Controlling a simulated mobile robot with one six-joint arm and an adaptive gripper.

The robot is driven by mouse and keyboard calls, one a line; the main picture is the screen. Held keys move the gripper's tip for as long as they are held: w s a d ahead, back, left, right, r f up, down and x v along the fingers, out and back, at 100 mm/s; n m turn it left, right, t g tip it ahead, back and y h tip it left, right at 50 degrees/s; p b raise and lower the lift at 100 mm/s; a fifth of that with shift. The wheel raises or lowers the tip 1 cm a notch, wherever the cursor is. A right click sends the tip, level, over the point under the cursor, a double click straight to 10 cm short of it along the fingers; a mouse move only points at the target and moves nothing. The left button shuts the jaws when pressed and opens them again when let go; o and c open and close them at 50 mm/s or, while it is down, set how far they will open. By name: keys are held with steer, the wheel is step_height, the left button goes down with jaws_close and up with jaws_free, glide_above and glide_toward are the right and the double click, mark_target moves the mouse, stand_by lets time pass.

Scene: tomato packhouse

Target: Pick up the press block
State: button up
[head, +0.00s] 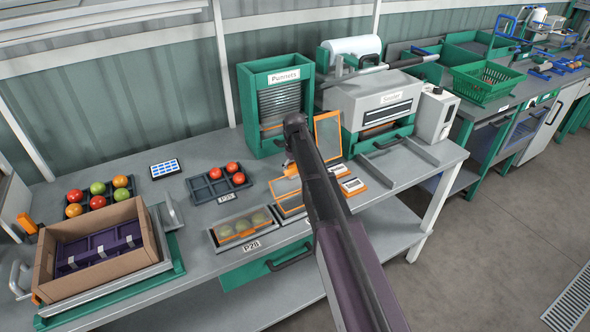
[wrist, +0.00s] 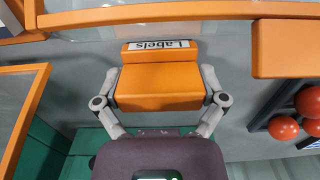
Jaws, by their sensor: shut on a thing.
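An orange block (wrist: 160,92), which I take to be the press block, sits between the two grey fingers of my gripper (wrist: 160,82) in the wrist view. The fingers are shut on its left and right sides. An orange piece with a "Labels" strip (wrist: 160,45) shows just beyond the block; I cannot tell whether the two are joined. In the head view my arm hides the gripper, and only a small orange patch (head: 291,170) shows beside the arm.
Orange-framed panels (head: 328,137) stand near my arm on the bench (head: 190,255). A dark tray with red tomatoes (head: 218,188), the green Punnets box (head: 275,105) and the Sealer (head: 380,100) are close. A cardboard box (head: 135,215) is at the left.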

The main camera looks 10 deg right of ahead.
mark_target(294, 163)
steer(key=shift+r, duration=0.15)
step_height(294, 163, up, 10)
steer(key=p, duration=1)
stand_by(0.4)
steer(key=o, duration=0.4)
steer(key=shift+c, duration=1)
